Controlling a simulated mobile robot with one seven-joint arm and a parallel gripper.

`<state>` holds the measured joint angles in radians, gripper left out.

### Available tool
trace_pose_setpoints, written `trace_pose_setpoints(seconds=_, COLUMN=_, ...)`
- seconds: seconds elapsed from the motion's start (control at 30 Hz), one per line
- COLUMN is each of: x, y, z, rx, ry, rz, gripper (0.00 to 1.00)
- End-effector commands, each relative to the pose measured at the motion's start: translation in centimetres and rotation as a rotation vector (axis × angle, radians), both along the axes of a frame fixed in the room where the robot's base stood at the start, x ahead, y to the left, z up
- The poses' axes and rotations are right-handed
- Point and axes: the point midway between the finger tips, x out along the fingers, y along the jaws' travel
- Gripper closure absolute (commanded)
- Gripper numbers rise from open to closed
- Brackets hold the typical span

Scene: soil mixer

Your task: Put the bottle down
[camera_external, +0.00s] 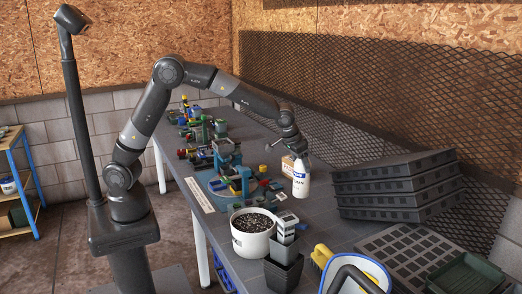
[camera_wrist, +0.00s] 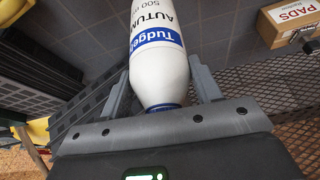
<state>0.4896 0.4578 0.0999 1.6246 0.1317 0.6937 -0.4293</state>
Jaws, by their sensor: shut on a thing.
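A white bottle (camera_external: 300,180) with a blue label band is upright over the right part of the grey table (camera_external: 335,215). My gripper (camera_external: 298,154) is at its top, pointing down. In the wrist view the bottle (camera_wrist: 158,50) sits between the two fingers of my gripper (camera_wrist: 162,85), which is shut on its neck end. The label reads "Tudge..." and "500 m...". I cannot tell whether the bottle's base touches the table.
A cardboard box (camera_wrist: 288,22) marked PADS is close by the bottle. Stacked black trays (camera_external: 390,188) stand to its right. A white bucket of dark soil (camera_external: 253,238), black pots (camera_external: 284,268) and a blue device (camera_external: 232,170) stand in front and left. Mesh borders the table's back.

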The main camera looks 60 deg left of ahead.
Motion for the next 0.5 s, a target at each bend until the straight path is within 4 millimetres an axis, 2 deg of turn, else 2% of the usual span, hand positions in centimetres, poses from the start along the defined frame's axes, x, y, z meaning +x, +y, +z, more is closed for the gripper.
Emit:
trace_pose_setpoints(seconds=0.03, x=0.3, y=2.9, z=0.4, rx=-0.001, ry=-0.004, rz=0.047, gripper=1.0)
trace_pose_setpoints(seconds=0.2, x=0.0, y=10.6, z=0.7, rx=-0.002, ry=-0.003, rz=0.177, gripper=1.0)
trace_pose_setpoints(seconds=0.33, x=-0.5, y=14.7, z=0.8, rx=-0.003, ry=-0.002, rz=0.248, gripper=1.0)
trace_pose_setpoints(seconds=0.5, x=-0.9, y=17.4, z=0.7, rx=-0.003, ry=-0.002, rz=0.294, gripper=1.0)
